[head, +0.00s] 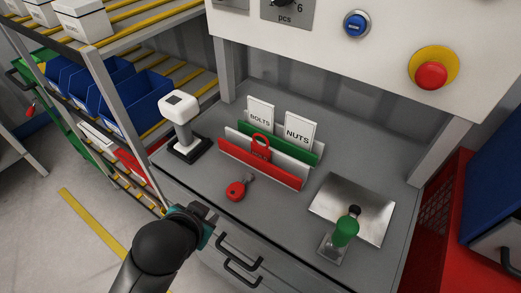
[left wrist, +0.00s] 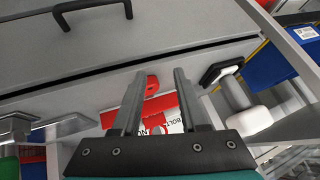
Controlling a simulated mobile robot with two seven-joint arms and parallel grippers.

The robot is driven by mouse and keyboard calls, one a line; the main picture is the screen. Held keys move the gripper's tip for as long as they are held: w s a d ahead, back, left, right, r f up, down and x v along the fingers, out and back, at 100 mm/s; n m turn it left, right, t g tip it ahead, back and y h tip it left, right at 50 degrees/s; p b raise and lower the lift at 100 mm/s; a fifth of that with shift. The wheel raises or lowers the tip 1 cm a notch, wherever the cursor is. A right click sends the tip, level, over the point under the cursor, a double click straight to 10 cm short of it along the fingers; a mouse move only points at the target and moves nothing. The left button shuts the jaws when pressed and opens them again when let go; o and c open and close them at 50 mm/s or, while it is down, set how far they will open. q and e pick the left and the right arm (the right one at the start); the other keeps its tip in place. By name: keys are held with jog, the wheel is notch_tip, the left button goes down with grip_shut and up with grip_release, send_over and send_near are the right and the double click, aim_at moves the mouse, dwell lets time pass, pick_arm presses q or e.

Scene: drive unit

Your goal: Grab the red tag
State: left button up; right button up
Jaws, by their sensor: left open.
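A red rounded tag-like piece (head: 236,189) with a dark hole and a small grey part lies flat on the grey worktop, in front of the card rack. In the left wrist view the red piece (left wrist: 152,84) shows between the fingers, beyond their tips. A red loop (head: 261,144) stands at the rack's red front panel (head: 270,168); I cannot tell how it is fixed. My left gripper (head: 207,212) is at the worktop's front edge, lower left of the red piece. In the left wrist view its fingers (left wrist: 156,73) are apart and empty. My right gripper is out of sight.
A white-headed device (head: 180,107) stands left on the worktop. A green-handled tool (head: 345,232) stands by a metal plate (head: 378,215) at right. BOLTS (head: 260,114) and NUTS (head: 298,132) cards stand in the rack. Drawer handles (head: 240,265) project below the front edge.

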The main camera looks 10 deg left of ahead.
pick_arm(q)
jog(key=w+d+r+m+t, duration=0.1)
jog(key=w+r+m+t, duration=0.4)
jog(key=r, duration=0.6)
jog(key=w+d+r+m+t, duration=0.1)
jog(key=w+r+m+t, duration=0.2)
jog(key=w+r+t, duration=0.6)
jog(key=s+d+r+m+h, duration=0.2)
jog(key=d+r+m+h, duration=0.25)
jog(key=r, duration=0.25)
jog(key=s+d+r+m+h, duration=0.1)
jog(key=d+r+m+h, duration=0.2)
jog(key=r+m+h, duration=0.25)
jog(key=s+d+r+m+g+h, duration=0.2)
jog(key=s+d+m+g+h, duration=0.3)
jog(key=m, duration=0.7)
jog(key=s+d+r+m+g+h, duration=0.1)
jog(key=s+d+m+g+h, duration=0.1)
jog(key=d+m+g+h, duration=0.7)
jog(key=m+g+y, duration=0.2)
jog(key=m+y, duration=1.4)
jog(key=y, duration=0.4)
send_near(261, 137)
jog(key=shift+t, duration=0.3)
jog(key=x, duration=0.9)
jog(key=shift+s+f, duration=0.1)
jog(key=shift+s, duration=0.15)
